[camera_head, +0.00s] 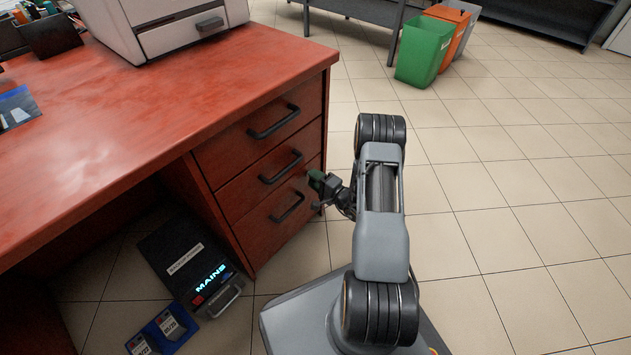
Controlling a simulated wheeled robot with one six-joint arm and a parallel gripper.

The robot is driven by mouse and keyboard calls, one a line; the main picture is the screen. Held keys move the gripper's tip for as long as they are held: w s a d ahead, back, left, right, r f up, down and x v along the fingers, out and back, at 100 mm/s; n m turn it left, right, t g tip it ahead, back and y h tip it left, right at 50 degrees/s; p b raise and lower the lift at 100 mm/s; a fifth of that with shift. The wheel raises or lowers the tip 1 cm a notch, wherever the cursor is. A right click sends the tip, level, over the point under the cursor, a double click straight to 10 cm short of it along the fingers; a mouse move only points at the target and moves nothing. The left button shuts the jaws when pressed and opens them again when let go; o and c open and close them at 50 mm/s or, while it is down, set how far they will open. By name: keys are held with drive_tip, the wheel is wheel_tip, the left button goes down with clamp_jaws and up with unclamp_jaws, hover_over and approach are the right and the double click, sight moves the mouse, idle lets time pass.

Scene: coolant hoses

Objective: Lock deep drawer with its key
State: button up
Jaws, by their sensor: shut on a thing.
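The desk's red-brown pedestal holds three stacked drawers with dark bar handles. The lowest and deepest one, the deep drawer (262,228), looks closed. My gripper (319,190) is at the right edge of the drawer fronts, near the upper right corner of the deep drawer. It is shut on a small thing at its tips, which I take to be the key. The key itself and any lock are too small or hidden behind the fingers to make out. I cannot tell whether the key is in a lock.
A dark box lettered MAINS (185,262) and a blue tray (178,333) with small labelled items are on the floor left of my base. A white machine (165,25) stands on the desktop (150,100). A green bin (424,50) is at the back. Tiled floor on the right is clear.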

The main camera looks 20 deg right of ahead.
drive_tip(key=shift+n, duration=0.6)
drive_tip(key=o, duration=0.9)
drive_tip(key=shift+o, duration=0.2)
drive_tip(key=p+v, duration=0.3)
drive_tip(key=v, duration=1)
drive_tip(key=shift+s, duration=0.35)
drive_tip(key=shift+d, duration=0.1)
